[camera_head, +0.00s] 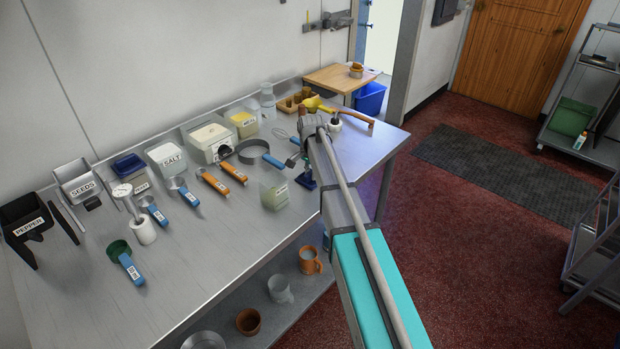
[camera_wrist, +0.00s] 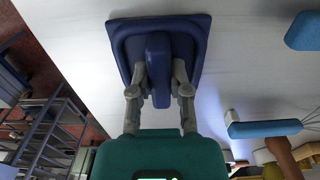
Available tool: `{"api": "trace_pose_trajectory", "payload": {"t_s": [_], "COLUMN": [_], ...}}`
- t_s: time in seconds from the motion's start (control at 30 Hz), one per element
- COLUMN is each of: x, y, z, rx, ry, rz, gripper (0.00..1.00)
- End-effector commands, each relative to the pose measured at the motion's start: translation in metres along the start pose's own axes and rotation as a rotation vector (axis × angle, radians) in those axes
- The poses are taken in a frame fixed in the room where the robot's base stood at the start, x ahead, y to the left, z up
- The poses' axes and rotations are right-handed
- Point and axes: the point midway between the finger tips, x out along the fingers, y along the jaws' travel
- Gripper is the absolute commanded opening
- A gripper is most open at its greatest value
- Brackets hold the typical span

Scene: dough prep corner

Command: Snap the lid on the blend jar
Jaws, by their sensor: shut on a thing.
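My gripper (camera_wrist: 158,88) is shut on the bar handle of a dark blue square lid (camera_wrist: 122,34). In the head view the lid (camera_head: 306,182) shows as a small blue patch under the gripper, partly hidden by my arm. A pale, translucent square jar (camera_head: 273,196) stands upright on the steel table, just left of the lid. It has a label too small to read for sure and seems to be the blend jar. The lid is apart from it. The jar does not clearly show in the wrist view.
A grey sieve (camera_head: 258,152) and a whisk (camera_head: 282,134) lie behind the jar. Salt (camera_head: 166,158), seeds (camera_head: 80,182) and pepper (camera_head: 28,222) containers stand along the wall, with several blue- and orange-handled scoops before them.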

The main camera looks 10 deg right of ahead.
Motion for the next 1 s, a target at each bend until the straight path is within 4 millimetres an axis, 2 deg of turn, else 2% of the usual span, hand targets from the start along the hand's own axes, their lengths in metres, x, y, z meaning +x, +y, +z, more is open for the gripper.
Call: {"api": "trace_pose_trajectory", "payload": {"t_s": [0.53, 1.0], "x": [-0.034, -0.036], "y": [-0.001, -0.002], "z": [-0.001, -0.001], "rx": [0.000, 0.000], "ry": [0.001, 0.002], "rz": [-0.003, -0.004], "gripper": [0.00, 0.00]}}
